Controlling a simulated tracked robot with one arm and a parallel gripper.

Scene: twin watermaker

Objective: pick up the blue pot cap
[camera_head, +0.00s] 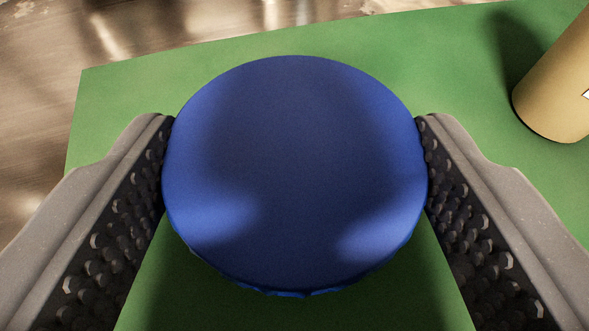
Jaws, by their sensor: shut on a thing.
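The blue pot cap (296,165) is a round, blue, fabric-like disc in the middle of the head camera view. My gripper (296,180) is shut on it, with one studded grey finger against its left side and the other against its right side. The cap's near lower edge looks slightly ruffled. The cap hides whatever is under it, so I cannot tell whether it rests on something or is held clear.
A green mat (140,95) lies below the cap. A tan cylinder (562,85) stands at the upper right, beyond my right finger. A shiny brownish metal surface (40,100) shows past the mat at the top and left.

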